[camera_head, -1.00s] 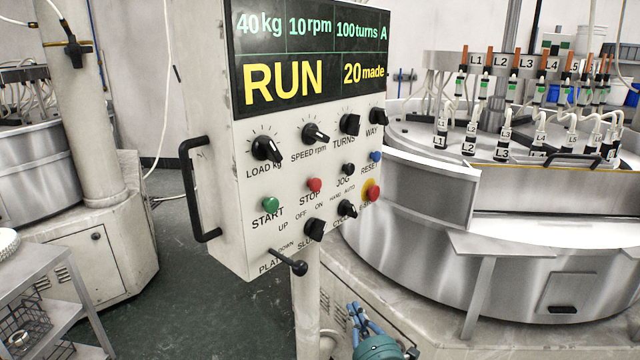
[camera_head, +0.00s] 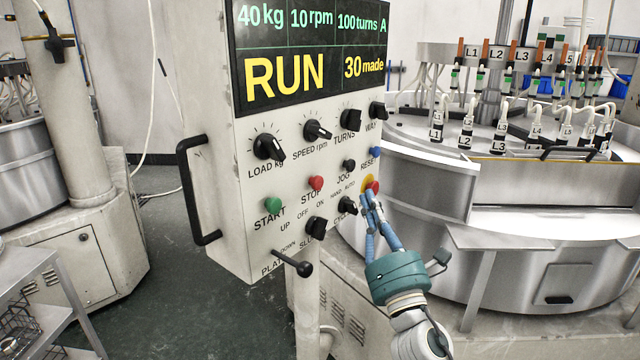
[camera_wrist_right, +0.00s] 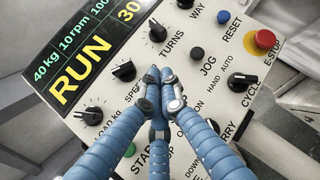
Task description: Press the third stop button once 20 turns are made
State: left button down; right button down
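The control panel (camera_head: 225,160) carries a display (camera_head: 310,60) that reads RUN, 100 turns and 30 made. The red STOP button (camera_head: 316,183) sits right of the green START button (camera_head: 273,204). My right gripper (camera_head: 368,198) has its blue fingertips together, empty, in front of the panel's lower right, overlapping the red and yellow E-STOP (camera_head: 371,184) in the head view. In the right wrist view, the closed fingertips (camera_wrist_right: 162,76) are over the panel's middle and the E-STOP (camera_wrist_right: 264,39) is clear of them; STOP is hidden behind the fingers. Contact cannot be told. My left gripper is out of view.
Black knobs and a lever (camera_head: 292,263) stick out from the panel; a black handle (camera_head: 195,190) stands off its left side. A round steel lapping machine (camera_head: 440,190) with labelled hoses is at right. A metal shelf (camera_head: 40,280) is at lower left.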

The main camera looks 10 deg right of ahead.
aim_at(316, 183)
jog(key=w+a+b, duration=0.2)
jog(key=w+a, duration=0.3)
jog(key=w, duration=0.2)
jog(key=shift+a, duration=0.3)
dwell(0.3)
jog(key=shift+b, duration=0.3)
dwell(1.0)
jog(key=shift+w+a, duration=0.25)
jog(key=shift+w, duration=0.05)
jog(key=shift+w+a+b, duration=0.3)
jog(key=shift+w, duration=0.05)
dwell(0.8)
jog(key=shift+s+d, duration=0.1)
jog(key=shift+s+d+p, duration=0.35)
jog(key=shift+s+d, duration=0.1)
jog(key=shift+s, duration=0.15)
